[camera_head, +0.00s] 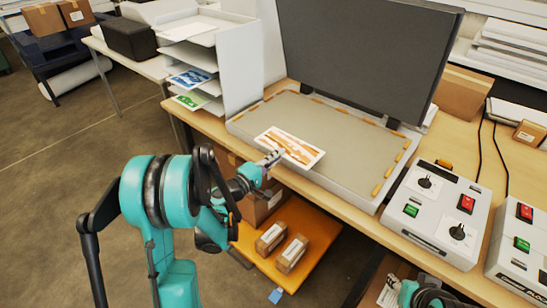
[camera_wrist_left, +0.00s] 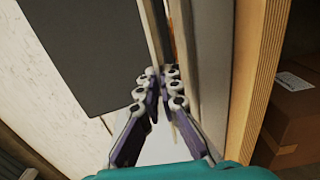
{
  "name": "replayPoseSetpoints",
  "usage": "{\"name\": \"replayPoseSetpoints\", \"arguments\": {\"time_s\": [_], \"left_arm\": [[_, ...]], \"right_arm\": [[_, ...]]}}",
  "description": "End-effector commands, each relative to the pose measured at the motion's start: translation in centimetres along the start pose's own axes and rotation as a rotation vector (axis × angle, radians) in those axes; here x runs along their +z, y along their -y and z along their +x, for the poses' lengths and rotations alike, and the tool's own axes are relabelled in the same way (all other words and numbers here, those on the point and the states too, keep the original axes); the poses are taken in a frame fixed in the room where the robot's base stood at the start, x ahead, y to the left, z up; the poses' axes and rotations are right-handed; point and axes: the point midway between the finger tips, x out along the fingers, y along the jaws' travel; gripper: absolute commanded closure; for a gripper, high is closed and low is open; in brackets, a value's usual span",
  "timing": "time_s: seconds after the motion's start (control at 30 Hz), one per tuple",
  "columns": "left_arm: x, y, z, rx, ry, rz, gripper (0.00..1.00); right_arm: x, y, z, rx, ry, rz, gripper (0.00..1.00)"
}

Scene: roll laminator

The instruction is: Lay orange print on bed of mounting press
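The orange print (camera_head: 290,146), a white sheet with orange bands, is over the front left part of the mounting press bed (camera_head: 325,125). I cannot tell whether it touches the bed. The press's dark lid (camera_head: 365,50) stands open behind the bed. It also shows in the left wrist view (camera_wrist_left: 85,55).
A white sorter (camera_head: 240,60) with blue (camera_head: 190,78) and green prints (camera_head: 190,100) stands left of the press. Control boxes (camera_head: 437,210) with knobs and buttons stand to the right. An orange shelf (camera_head: 295,228) with small cartons is below. The rest of the bed is clear.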

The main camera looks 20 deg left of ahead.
Motion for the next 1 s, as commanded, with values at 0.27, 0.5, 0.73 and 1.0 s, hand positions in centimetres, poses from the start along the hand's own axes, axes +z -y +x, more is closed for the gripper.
{"name": "replayPoseSetpoints", "arguments": {"time_s": [0.27,0.5,0.73,1.0], "left_arm": [[0.0,1.1,2.1,0.0,0.001,0.0,1.0],[0.0,3.2,2.3,0.0,-0.001,0.0,1.0],[0.0,4.3,2.3,0.0,-0.001,0.0,1.0],[0.0,4.2,2.3,0.0,0.0,0.0,1.0]], "right_arm": [[0.3,0.0,0.4,0.0,0.0,0.0,0.6],[1.5,0.0,2.1,0.0,0.0,0.0,0.6],[2.2,0.0,3.0,0.0,0.0,0.0,0.6],[2.1,0.0,3.0,0.0,0.0,0.0,0.6]]}}
